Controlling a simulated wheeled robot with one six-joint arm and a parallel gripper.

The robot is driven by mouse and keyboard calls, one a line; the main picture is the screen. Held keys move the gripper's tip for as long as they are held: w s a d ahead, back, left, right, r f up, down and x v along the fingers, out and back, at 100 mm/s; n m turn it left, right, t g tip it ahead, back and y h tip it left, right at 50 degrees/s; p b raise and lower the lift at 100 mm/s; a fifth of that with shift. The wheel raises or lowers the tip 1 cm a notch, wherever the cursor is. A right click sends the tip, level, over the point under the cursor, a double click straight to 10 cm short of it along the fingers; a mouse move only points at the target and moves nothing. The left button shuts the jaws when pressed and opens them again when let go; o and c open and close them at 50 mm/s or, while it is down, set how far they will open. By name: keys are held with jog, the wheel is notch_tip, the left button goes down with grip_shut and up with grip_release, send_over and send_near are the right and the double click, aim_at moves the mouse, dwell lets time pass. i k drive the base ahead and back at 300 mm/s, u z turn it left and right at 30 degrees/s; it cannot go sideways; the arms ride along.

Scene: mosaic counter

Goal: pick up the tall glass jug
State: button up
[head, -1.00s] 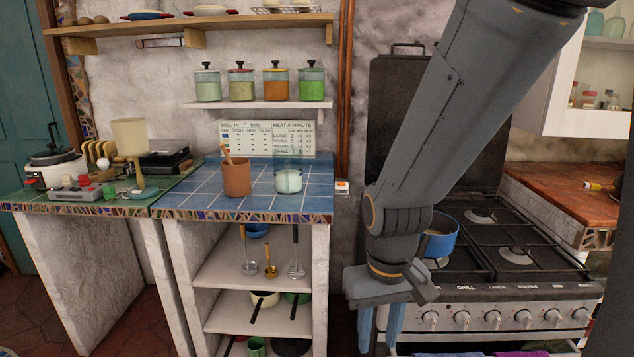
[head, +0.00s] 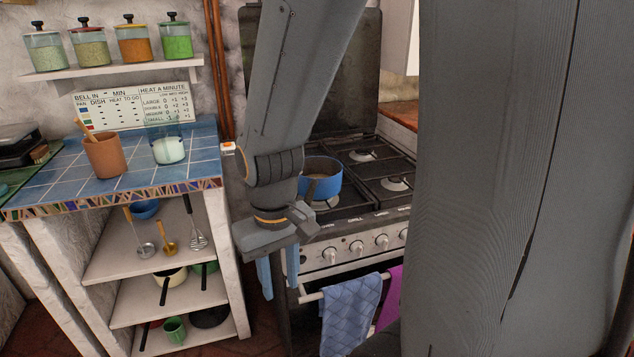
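The tall glass jug (head: 165,145) is clear, with white contents in its lower part. It stands upright on the blue-tiled counter, near its right end and against the back. My gripper (head: 279,284) hangs in front of the stove, to the right of the jug and apart from it. Its two light blue fingers point down with a gap between them, and nothing shows between them.
A terracotta pot (head: 104,156) with wooden utensils stands left of the jug. A shelf (head: 120,75) of lidded jars is above. A blue pan (head: 321,184) sits on the stove (head: 370,222) behind my arm. Towels (head: 348,318) hang below.

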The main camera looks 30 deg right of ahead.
aim_at(164, 129)
jog(key=k, duration=0.35)
jog(key=u, duration=0.95)
jog(key=i, duration=1.65)
jog(key=z, duration=0.7)
jog(key=i, duration=0.35)
jog(key=z, duration=0.2)
